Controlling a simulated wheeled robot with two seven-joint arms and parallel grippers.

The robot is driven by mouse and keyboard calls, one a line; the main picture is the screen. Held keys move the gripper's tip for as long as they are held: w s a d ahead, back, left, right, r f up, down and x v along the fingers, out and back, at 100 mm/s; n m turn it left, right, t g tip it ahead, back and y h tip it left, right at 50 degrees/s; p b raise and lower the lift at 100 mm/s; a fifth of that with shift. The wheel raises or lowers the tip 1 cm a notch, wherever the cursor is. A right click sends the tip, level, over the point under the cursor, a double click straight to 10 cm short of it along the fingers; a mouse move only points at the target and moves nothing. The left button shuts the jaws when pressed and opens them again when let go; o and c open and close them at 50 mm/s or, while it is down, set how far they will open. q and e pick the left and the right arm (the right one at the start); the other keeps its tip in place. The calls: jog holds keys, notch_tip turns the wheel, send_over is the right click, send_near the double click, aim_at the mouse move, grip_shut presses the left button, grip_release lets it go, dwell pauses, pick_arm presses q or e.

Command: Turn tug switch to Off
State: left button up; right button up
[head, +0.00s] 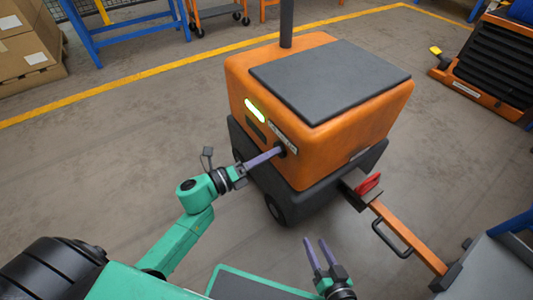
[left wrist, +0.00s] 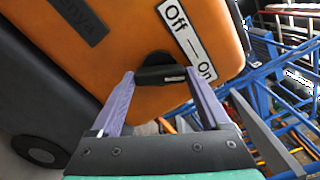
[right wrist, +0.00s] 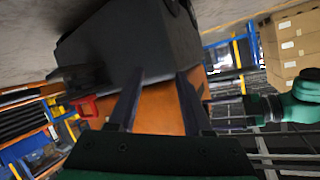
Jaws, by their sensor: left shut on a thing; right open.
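The orange and dark grey tug (head: 333,150) stands in front of me. Its black switch knob (left wrist: 160,71) sits on the orange side, by a white label (left wrist: 186,38) reading "Off — On". The knob's white mark lies toward the "On" end. My left gripper (head: 279,151) reaches the tug's side, its fingers shut on the knob, one at each end; the left wrist view shows this. In the head view the fingers hide most of the knob. My right gripper (head: 315,241) is open and empty, in front of the tug and apart from it.
An orange tow bar (head: 410,238) with a red lever (head: 368,184) runs from the tug to a grey unit at lower right. Cardboard boxes (head: 28,42) and a blue frame (head: 125,28) stand behind. The floor left of the tug is clear.

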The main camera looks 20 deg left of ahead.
notch_tip(320, 180, up, 9)
jog(key=g+p, duration=0.1)
jog(key=p, duration=0.6)
pick_arm(q)
jog(key=shift+n+p, duration=1.85)
jog(key=shift+n, duration=5.25)
pick_arm(e)
jog(key=d+r+n+g+h, duration=0.1)
jog(key=d+r+g+h, duration=0.2)
jog(key=d+g, duration=0.2)
jog(key=shift+s+d+n, duration=0.25)
jog(key=shift+d+n, duration=0.15)
jog(key=shift+d, duration=0.85)
pick_arm(q)
jog(key=o, duration=1.2)
